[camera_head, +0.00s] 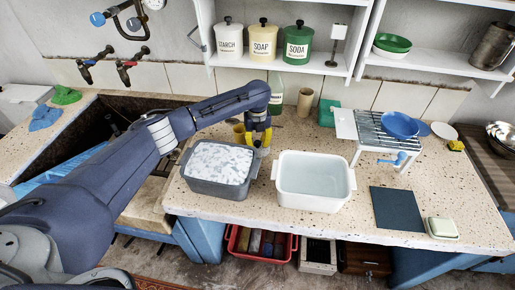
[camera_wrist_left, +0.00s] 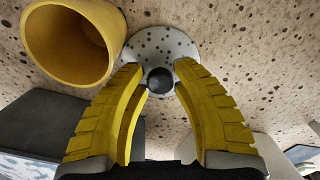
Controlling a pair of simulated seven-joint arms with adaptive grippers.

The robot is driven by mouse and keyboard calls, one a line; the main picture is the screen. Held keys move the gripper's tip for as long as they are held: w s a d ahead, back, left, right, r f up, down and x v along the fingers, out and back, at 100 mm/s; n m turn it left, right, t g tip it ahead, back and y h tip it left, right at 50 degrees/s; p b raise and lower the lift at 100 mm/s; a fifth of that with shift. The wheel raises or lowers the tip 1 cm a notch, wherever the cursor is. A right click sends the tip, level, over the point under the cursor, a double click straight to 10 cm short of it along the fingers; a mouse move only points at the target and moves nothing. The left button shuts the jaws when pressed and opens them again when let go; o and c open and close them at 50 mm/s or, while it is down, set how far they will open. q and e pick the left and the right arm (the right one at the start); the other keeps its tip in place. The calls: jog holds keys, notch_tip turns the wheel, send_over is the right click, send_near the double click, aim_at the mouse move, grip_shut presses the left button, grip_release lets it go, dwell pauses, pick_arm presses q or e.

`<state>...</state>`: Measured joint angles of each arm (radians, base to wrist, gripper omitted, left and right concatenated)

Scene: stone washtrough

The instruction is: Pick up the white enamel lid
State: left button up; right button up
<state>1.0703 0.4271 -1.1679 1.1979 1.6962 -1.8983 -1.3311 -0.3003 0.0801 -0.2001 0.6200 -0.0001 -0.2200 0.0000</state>
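The white enamel lid (camera_wrist_left: 160,50) is a small round white disc with dark specks and a round dark knob (camera_wrist_left: 160,81). In the left wrist view it lies on the speckled counter. My left gripper (camera_wrist_left: 160,76) points down at it, its yellow fingers apart on either side of the knob, with a narrow gap at each side. In the head view the left gripper (camera_head: 258,143) is low over the counter behind the grey basin, and the lid is largely hidden there. My right gripper is not in view.
A yellow cup (camera_wrist_left: 72,42) stands close beside the lid. The grey basin of suds (camera_head: 217,187) and a white basin (camera_head: 312,202) stand in front. A green bottle (camera_head: 276,98) and a tan cup (camera_head: 305,102) stand behind. A wire rack (camera_head: 372,128) is at right.

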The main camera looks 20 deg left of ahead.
pick_arm(q)
grip_shut()
jog(key=shift+r, duration=0.1)
